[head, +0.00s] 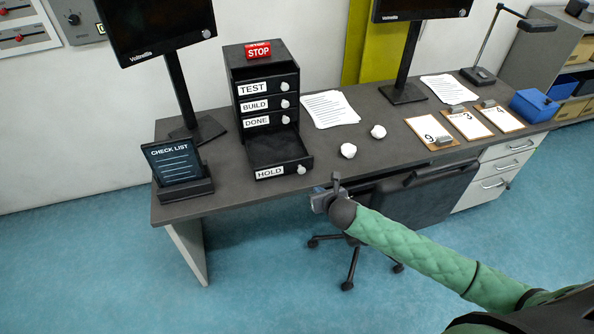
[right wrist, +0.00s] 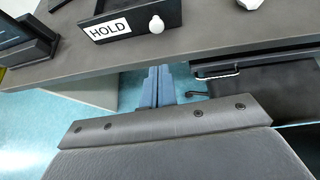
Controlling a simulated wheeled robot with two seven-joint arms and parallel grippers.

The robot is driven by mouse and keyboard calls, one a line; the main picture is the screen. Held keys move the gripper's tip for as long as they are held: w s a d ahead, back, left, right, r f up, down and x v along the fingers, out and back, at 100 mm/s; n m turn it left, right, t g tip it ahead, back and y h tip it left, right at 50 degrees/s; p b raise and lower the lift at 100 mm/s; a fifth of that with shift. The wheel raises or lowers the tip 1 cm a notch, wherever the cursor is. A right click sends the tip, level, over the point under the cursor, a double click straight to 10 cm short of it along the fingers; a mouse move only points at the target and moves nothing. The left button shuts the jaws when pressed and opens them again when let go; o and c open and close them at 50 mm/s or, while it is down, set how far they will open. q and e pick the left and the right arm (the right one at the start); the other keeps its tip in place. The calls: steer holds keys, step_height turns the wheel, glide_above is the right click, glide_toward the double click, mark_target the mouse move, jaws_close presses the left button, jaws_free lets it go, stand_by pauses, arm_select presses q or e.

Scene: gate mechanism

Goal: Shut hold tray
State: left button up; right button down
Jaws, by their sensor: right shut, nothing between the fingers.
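The hold tray (head: 283,163) is the bottom drawer of the dark drawer stack (head: 265,80) on the desk. It is pulled out toward the front, and its inside looks empty. Its white label and round white knob also show at the top of the right wrist view, on the front of the hold tray (right wrist: 132,20). My right gripper (head: 327,192) is in front of the desk edge, to the right of the tray's knob and apart from it. Its fingers (right wrist: 157,88) are shut together with nothing between them. My left gripper is not in view.
The desk edge (right wrist: 200,50) lies between my right gripper and the tray. Two white crumpled balls (head: 348,150) and a paper stack (head: 329,109) lie right of the stack. A check list stand (head: 178,170) is left of it. A chair (head: 440,190) is under the desk.

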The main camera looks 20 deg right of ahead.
steer(key=w, duration=0.1)
steer(key=p, duration=0.5)
glide_toward(303, 173)
steer(key=x, duration=0.5)
steer(key=shift+w+a+f, duration=0.15)
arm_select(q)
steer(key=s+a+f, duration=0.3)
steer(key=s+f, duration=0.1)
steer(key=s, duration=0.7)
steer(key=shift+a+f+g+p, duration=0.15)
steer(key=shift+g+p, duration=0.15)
arm_select(e)
steer(key=shift+w+f, duration=0.1)
steer(key=shift+w, duration=0.35)
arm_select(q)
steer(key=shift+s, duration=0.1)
